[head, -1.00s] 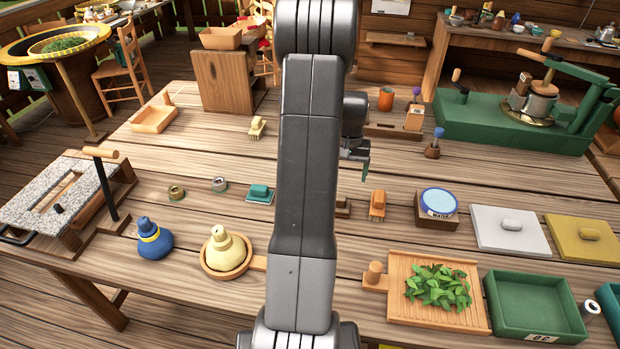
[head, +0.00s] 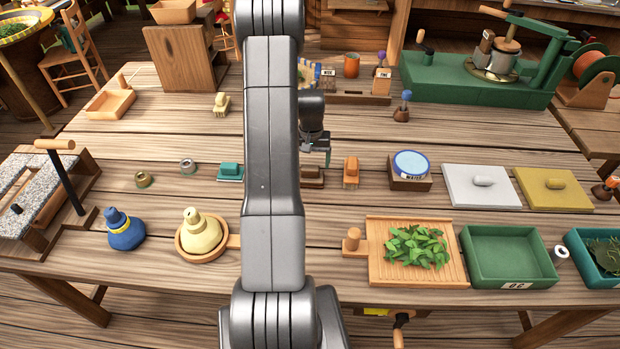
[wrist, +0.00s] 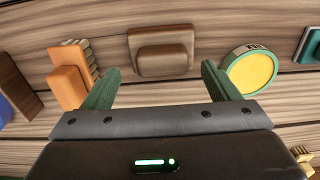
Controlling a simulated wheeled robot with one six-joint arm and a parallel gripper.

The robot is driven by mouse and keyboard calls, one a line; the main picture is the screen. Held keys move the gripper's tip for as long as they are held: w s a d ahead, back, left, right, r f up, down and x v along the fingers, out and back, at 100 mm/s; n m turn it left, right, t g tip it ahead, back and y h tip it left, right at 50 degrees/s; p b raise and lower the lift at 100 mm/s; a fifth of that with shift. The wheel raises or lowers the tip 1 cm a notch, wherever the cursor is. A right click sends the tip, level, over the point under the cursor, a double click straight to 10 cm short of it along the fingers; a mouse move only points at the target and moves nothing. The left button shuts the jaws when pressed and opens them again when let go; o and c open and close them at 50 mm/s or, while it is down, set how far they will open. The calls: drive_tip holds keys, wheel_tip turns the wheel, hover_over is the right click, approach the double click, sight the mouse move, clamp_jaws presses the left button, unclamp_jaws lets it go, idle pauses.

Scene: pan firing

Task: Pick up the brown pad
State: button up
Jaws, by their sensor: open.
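The brown pad (head: 312,177), a dark brown block with a smaller raised block on top, lies on the table. In the head view its left part is hidden behind my arm. In the wrist view the brown pad (wrist: 160,50) shows at the top centre, beyond the fingertips and between their lines. My gripper (head: 318,147) hangs above the table near the pad in the head view. In the wrist view the two green fingers of my gripper (wrist: 160,78) are spread apart with nothing between them.
An orange brush (head: 351,171) lies just right of the pad. A teal-topped block (head: 230,172) is left of my arm. A round yellow disc with a green rim (wrist: 250,71) shows beside the right finger. The blue-topped water container (head: 411,165) stands farther right.

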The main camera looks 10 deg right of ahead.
sight(310, 167)
wheel_tip(310, 167, down, 4)
drive_tip(key=shift+a+r+b, duration=0.15)
drive_tip(key=shift+b, duration=0.35)
drive_tip(key=shift+r, duration=0.1)
drive_tip(key=c, duration=1.5)
wheel_tip(310, 167, up, 10)
drive_tip(key=p, duration=0.3)
